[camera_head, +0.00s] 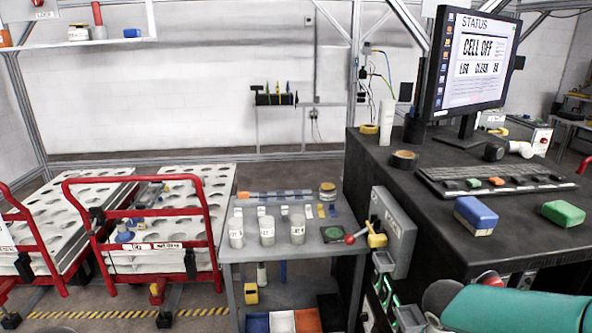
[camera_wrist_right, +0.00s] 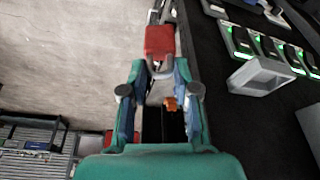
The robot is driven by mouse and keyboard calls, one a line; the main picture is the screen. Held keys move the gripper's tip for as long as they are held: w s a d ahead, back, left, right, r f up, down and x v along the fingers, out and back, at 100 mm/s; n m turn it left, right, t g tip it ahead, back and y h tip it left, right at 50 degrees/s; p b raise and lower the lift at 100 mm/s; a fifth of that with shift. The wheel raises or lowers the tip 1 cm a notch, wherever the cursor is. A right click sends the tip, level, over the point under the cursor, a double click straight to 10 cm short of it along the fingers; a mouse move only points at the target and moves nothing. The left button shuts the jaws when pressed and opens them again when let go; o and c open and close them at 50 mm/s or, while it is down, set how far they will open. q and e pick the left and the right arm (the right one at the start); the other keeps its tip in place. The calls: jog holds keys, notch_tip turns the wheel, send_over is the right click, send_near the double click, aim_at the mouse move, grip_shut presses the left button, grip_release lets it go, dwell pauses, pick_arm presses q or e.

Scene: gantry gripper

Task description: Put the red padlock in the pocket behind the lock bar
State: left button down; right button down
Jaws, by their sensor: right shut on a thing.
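The red padlock (camera_wrist_right: 159,40) is in the right wrist view, just beyond my right fingertips, with its body pointing away from me. Its grey shackle runs back between the fingertips of my right gripper (camera_wrist_right: 160,72), which is shut on it. An orange piece (camera_wrist_right: 170,103) shows between the fingers. I cannot make out the lock bar for certain. My left gripper is not in view.
A grey panel (camera_head: 393,235) with a red-knobbed lever (camera_head: 349,240) and yellow block (camera_head: 377,241) is on the black desk's side (camera_head: 440,215). Green-lit units (camera_wrist_right: 240,42) lie near the grey box. A cart (camera_head: 225,252) with white cups stands left. Floor left of the gripper is open.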

jog(key=w+a+f+n+t+y, duration=0.2)
jog(key=w+a+f+n+y, duration=0.1)
jog(key=a+f+n, duration=0.6)
jog(key=w+f+n, duration=0.1)
jog(key=n, duration=0.3)
jog(key=shift+w+a+f+n, duration=0.2)
jog(key=shift+n, duration=0.1)
